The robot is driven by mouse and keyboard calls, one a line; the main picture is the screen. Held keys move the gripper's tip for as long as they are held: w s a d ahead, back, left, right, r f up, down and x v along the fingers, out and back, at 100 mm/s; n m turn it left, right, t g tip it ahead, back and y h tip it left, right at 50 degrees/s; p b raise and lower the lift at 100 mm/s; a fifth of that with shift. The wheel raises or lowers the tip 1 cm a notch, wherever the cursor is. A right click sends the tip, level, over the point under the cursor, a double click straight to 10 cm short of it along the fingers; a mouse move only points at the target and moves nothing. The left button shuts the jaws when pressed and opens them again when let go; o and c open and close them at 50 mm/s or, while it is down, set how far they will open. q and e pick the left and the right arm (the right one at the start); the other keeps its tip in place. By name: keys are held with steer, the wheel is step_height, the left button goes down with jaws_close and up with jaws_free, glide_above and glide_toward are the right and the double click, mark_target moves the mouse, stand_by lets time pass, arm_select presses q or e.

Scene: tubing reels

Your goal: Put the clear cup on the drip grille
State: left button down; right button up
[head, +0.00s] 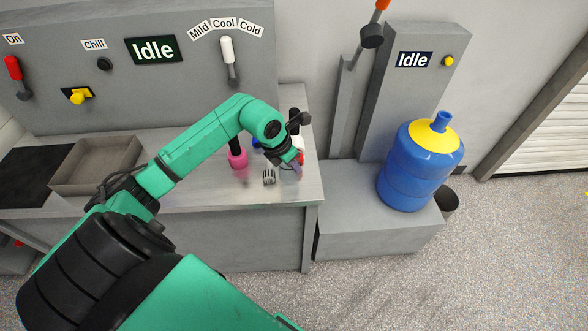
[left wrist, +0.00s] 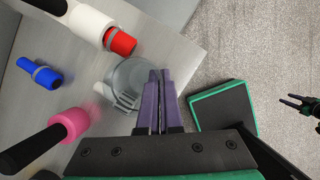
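The clear cup (left wrist: 127,82) is a round, see-through grey vessel on the steel counter, beside my left fingers in the left wrist view. In the head view, the small grey striped shape (head: 269,177) near the counter's front edge appears to be this cup. My left gripper (head: 298,168) is just right of it; its purple fingers (left wrist: 160,76) are together, with nothing visible between them. My right gripper (left wrist: 290,101) shows far right in the left wrist view, its small prongs apart. I cannot identify the drip grille surely; a dark flat panel (head: 32,176) lies at the counter's far left.
A pink-collared item (head: 237,158), a blue item (left wrist: 40,73) and a white item with a red end (left wrist: 121,41) are near the cup. A grey walled tray (head: 95,165) is at left. A blue bottle (head: 420,165) stands right on a lower ledge.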

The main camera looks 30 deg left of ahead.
mark_target(294, 180)
arm_select(q)
step_height(294, 180, down, 3)
steer(key=shift+r, duration=0.1)
steer(key=c, duration=1.1)
jaws_free()
steer(key=shift+f, duration=0.2)
